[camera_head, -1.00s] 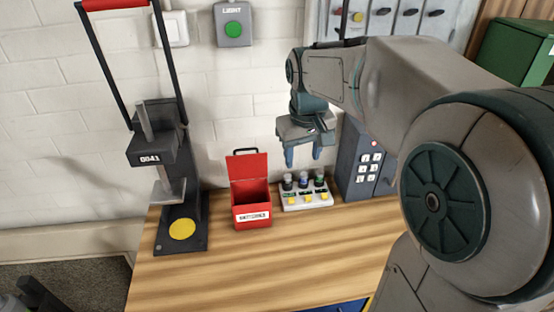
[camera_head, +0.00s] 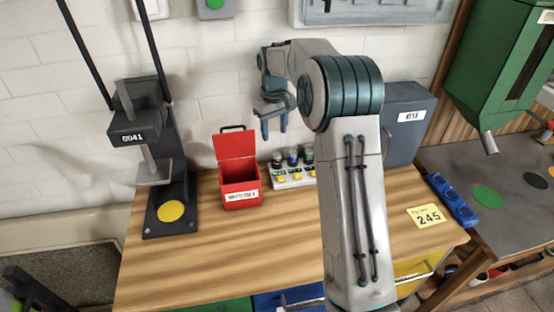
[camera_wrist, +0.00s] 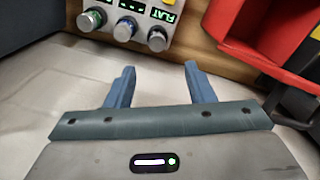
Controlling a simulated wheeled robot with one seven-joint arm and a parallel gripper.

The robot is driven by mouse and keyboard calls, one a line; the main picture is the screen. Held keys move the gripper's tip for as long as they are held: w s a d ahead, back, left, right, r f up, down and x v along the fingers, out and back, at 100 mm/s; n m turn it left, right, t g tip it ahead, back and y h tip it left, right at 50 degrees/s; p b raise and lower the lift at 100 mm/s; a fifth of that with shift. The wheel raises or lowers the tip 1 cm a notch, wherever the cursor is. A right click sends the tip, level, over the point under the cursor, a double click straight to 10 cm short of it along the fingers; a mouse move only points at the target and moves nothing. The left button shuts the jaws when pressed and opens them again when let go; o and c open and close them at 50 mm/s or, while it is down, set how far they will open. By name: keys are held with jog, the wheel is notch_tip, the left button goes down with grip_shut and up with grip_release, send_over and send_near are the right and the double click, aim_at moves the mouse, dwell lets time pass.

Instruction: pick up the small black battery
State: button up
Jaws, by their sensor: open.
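A white charger block (camera_head: 296,183) stands on the bench with three short cylinders upright in it, which look like batteries. The leftmost, the small black battery (camera_head: 277,163), is dark and is nearest the red box. It also shows from above in the wrist view (camera_wrist: 157,40), beside a lit "FLAT" label. The middle one looks blue (camera_head: 292,160) and the right one greenish (camera_head: 308,157). My gripper (camera_head: 274,127) is open and empty, above and behind the charger's left end. In the wrist view its fingertips (camera_wrist: 160,68) are apart, with only pale wall between them.
An open red box (camera_head: 240,183) stands just left of the charger. A black press (camera_head: 165,205) with a yellow disc is farther left. A grey cabinet (camera_head: 407,125) stands right, behind my arm. The wooden benchtop (camera_head: 230,250) is clear in front.

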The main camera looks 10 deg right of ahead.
aim_at(277, 153)
notch_tip(277, 153, down, 3)
jog(key=shift+f, duration=0.15)
jog(key=shift+s+d+f+p, duration=0.15)
jog(key=shift+f+p, duration=0.35)
jog(key=shift+f, duration=0.85)
jog(key=shift+s+d+f+p, duration=0.15)
jog(key=shift+f+p, duration=0.35)
jog(key=shift+f, duration=0.85)
jog(key=shift+w, duration=0.1)
grip_shut()
